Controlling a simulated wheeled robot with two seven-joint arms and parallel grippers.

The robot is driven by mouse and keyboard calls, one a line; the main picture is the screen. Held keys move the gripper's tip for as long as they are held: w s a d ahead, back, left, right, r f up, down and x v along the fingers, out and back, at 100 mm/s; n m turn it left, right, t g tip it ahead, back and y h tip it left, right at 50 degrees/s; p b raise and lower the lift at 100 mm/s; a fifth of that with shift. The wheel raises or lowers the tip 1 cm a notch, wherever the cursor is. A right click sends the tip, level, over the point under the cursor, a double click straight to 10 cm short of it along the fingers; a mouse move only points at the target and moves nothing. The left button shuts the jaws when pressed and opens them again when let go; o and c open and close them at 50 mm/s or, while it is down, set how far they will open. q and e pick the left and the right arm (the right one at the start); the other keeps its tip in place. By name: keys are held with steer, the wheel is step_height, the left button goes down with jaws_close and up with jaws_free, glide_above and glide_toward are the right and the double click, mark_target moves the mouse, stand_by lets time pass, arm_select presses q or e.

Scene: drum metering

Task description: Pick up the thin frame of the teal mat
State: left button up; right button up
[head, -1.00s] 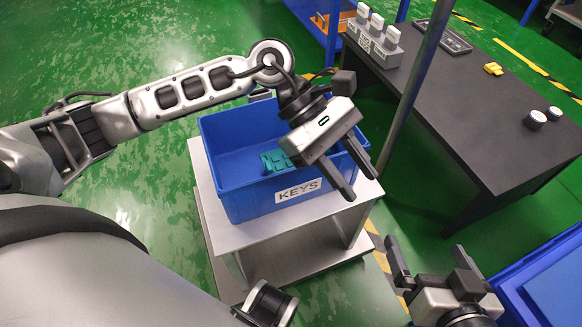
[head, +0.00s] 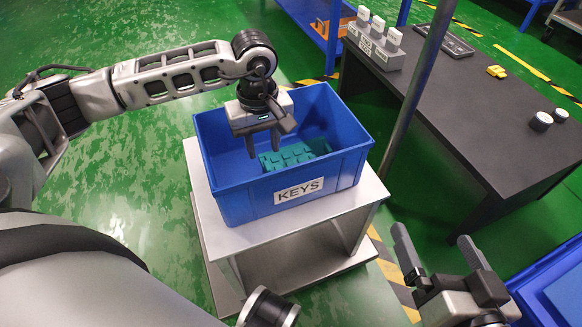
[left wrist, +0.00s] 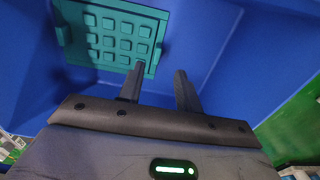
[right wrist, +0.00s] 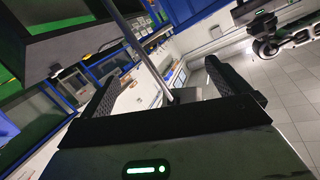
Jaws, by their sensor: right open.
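The teal mat (head: 287,157), with rows of raised square keys, lies in the bottom of the blue bin (head: 226,177) labelled KEYS. It also shows in the left wrist view (left wrist: 110,34), with a thin flat frame around the keys and a tab at its left edge. My left gripper (head: 264,153) points down inside the bin, by the mat's left end. In the left wrist view its fingers (left wrist: 160,84) are apart with nothing between them; one fingertip overlaps the mat's lower right edge. I cannot tell if it touches. My right gripper (head: 436,256) is open and empty, away from the bin.
The bin's walls rise around the mat. It stands on a grey metal cart (head: 353,197). A dark table (head: 470,115) at the right holds a yellow object (head: 497,71), two white-topped round pieces and a grey block stand. A metal post (head: 414,85) rises between cart and table.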

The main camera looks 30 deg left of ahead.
mark_target(268, 168)
arm_select(q)
steer(key=shift+f, duration=0.45)
steer(key=f+b, duration=0.1)
steer(key=d+f, duration=0.1)
steer(key=f, duration=0.1)
steer(key=shift+s+f+b, duration=0.1)
steer(key=shift+f+b, duration=0.1)
steer(key=shift+b, duration=0.2)
steer(key=shift+a+f, duration=0.1)
steer(key=shift+f, duration=0.65)
steer(key=shift+r, duration=0.1)
jaws_close()
arm_select(e)
steer(key=shift+w+a+r+m+t+y, duration=0.1)
steer(key=shift+a+r+m+t+y, duration=0.25)
steer(key=shift+r+m, duration=0.2)
